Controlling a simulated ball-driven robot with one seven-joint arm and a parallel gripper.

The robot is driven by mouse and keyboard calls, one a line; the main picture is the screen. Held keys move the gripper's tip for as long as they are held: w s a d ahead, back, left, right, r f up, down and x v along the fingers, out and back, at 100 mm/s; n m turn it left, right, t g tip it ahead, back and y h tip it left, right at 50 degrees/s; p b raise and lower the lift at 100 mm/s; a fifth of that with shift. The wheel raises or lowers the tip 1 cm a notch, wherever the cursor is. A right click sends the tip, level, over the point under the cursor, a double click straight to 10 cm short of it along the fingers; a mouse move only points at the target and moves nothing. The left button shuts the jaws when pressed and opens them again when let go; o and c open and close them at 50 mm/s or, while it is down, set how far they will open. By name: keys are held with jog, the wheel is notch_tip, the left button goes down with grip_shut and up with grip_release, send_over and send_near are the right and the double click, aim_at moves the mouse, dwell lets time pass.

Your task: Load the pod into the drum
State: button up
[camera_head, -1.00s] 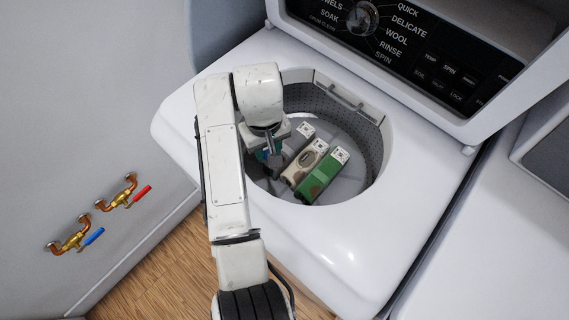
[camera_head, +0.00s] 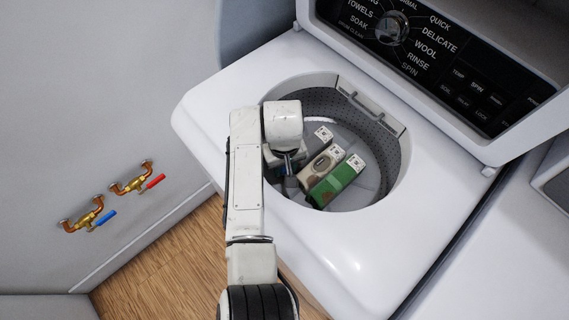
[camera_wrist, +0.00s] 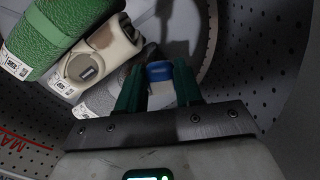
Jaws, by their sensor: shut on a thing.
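The drum (camera_head: 385,135) is the open perforated tub of the white top-loading washer; its wall also shows in the wrist view (camera_wrist: 262,55). My gripper (camera_wrist: 157,78) reaches down inside the drum at its left side; in the head view my arm mostly hides it. Its green fingers are shut on a small blue piece, which I take to be the pod (camera_wrist: 160,71). Most of the pod is hidden between the fingers. Whether it touches the drum floor I cannot tell.
A green pouch (camera_head: 335,182), a beige camouflage pouch (camera_head: 320,165) and a grey one (camera_wrist: 97,97) lie in the drum beside my gripper. The lid and control panel (camera_head: 430,50) stand behind. Brass taps (camera_head: 130,180) are on the left wall.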

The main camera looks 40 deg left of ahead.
jog(key=shift+f, duration=0.4)
jog(key=o, duration=1)
notch_tip(320, 180, up, 13)
dwell(0.4)
